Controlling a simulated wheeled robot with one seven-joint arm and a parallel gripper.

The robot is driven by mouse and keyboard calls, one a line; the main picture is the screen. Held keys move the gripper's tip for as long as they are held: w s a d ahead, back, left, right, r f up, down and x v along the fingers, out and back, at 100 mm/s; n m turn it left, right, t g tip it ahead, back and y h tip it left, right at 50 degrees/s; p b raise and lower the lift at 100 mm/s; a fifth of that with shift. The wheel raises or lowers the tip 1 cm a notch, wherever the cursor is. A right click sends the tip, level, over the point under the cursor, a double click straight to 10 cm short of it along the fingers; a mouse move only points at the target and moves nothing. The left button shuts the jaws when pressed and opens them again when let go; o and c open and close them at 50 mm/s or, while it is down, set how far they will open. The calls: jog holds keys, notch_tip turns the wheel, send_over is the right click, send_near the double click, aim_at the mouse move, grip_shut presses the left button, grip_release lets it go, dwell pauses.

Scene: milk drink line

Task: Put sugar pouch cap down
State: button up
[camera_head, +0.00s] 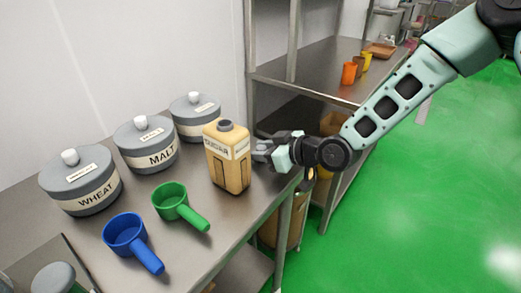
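The tan sugar pouch (228,170), labelled SUGAR, stands upright on the steel table at its right side. A dark grey round piece (225,126) is at its top; I cannot tell whether this is the cap or the bare neck. My gripper (262,149) is just right of the pouch, pointing left at it, near the table's right edge. Its grey fingers are small and partly overlap the pouch's outline, so I cannot tell whether they touch it, are open, or hold a cap. No separate cap shows clearly on the table.
Grey jars labelled WHEAT (82,188) and MALT (146,150), and a third jar (195,117), line the wall. A green scoop (176,203) and a blue scoop (128,239) lie in front. Bare steel table (205,255) shows before the pouch. A shelf (325,80) stands behind.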

jog(key=shift+o, duration=1.2)
jog(key=shift+r, duration=0.25)
jog(key=v, duration=1.2)
jog(key=s+d+r+m+g+h, duration=0.1)
jog(key=s+h, duration=0.4)
jog(key=s, duration=0.7)
jog(key=s+d+r+m+g+h, duration=0.2)
jog(key=s+g+h, duration=0.3)
jog(key=s, duration=0.7)
jog(key=shift+s+d+r+m+g+h, duration=0.3)
jog(key=shift+s+d+g, duration=0.1)
jog(key=shift+d+g, duration=0.45)
